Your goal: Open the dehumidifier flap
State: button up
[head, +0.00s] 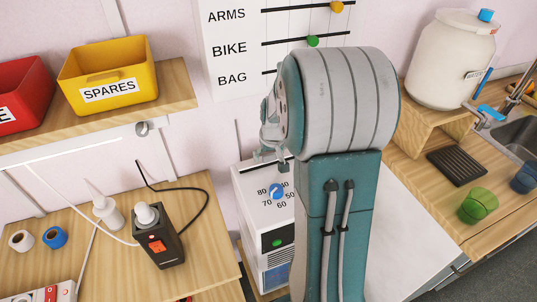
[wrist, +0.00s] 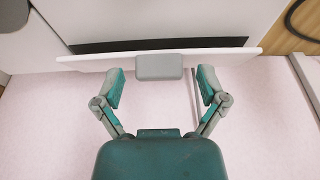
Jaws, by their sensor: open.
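The dehumidifier (head: 250,178) is a white box with a blue dial, a dark panel with a green button and a vent, partly hidden behind my arm. In the wrist view, its white flap (wrist: 220,57) crosses the top as a thin panel, with a dark strip along it. A grey tab (wrist: 159,66) sits at the flap's middle. My gripper (wrist: 161,73) is open, with one finger on each side of the tab and visible gaps to both. In the head view, my gripper shows only partly above the dehumidifier, behind the arm.
A shelf above holds a yellow bin (head: 110,72) and a red bin (head: 24,92). At right, a counter carries a white water container (head: 448,60) and cups.

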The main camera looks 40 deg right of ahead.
jog(key=v, duration=1.1)
jog(key=shift+r, duration=0.4)
jog(key=shift+s, duration=0.15)
